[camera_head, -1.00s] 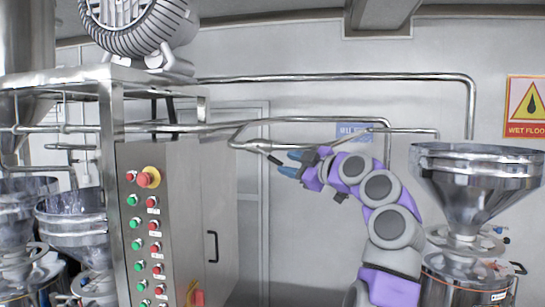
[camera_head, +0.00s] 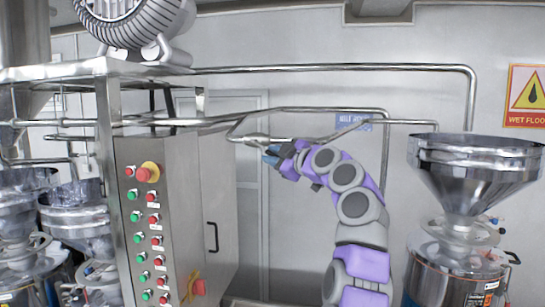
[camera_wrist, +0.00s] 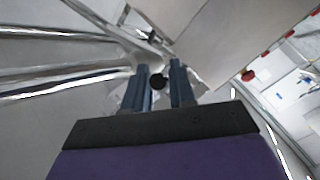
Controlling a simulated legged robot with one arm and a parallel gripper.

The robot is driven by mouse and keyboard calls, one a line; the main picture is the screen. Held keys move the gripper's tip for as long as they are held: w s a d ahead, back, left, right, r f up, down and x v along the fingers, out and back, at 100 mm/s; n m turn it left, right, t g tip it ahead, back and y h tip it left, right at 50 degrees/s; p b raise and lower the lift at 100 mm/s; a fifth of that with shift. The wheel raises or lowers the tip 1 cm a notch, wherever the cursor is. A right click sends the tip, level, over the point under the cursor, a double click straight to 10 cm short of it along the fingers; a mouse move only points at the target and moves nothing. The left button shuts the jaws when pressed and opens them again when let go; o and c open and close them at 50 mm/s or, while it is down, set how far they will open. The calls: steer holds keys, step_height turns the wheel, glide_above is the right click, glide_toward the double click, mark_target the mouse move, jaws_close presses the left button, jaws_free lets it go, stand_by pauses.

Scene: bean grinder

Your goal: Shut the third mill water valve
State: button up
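A steel water pipe with a thicker valve body (camera_head: 255,139) runs behind the control cabinet in the head view. My gripper (camera_head: 271,154) is just below and right of this valve body, its blue-grey fingers pointing left. In the wrist view my gripper (camera_wrist: 159,76) has its two fingers apart. The rest of the handle is hidden in the head view.
The control cabinet (camera_head: 182,215) with red and green buttons stands to the left. A steel hopper (camera_head: 474,165) stands at the right. Long pipes (camera_head: 340,68) cross above my arm. A blue sign (camera_head: 353,121) hangs on the wall behind.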

jaws_close()
steer(key=shift+a+f+b, duration=0.1)
steer(key=shift+f+b, duration=0.1)
steer(key=shift+b, duration=0.6)
stand_by(0.3)
steer(key=a+f+m+t+h+b, duration=0.1)
steer(key=a+m+t+b, duration=0.4)
steer(key=m+t+b, duration=0.5)
steer(key=shift+w+a+f+m+t+h, duration=0.3)
steer(key=shift+w+f+m+t, duration=0.4)
steer(key=shift+m, duration=0.9)
steer(key=shift+s, duration=0.25)
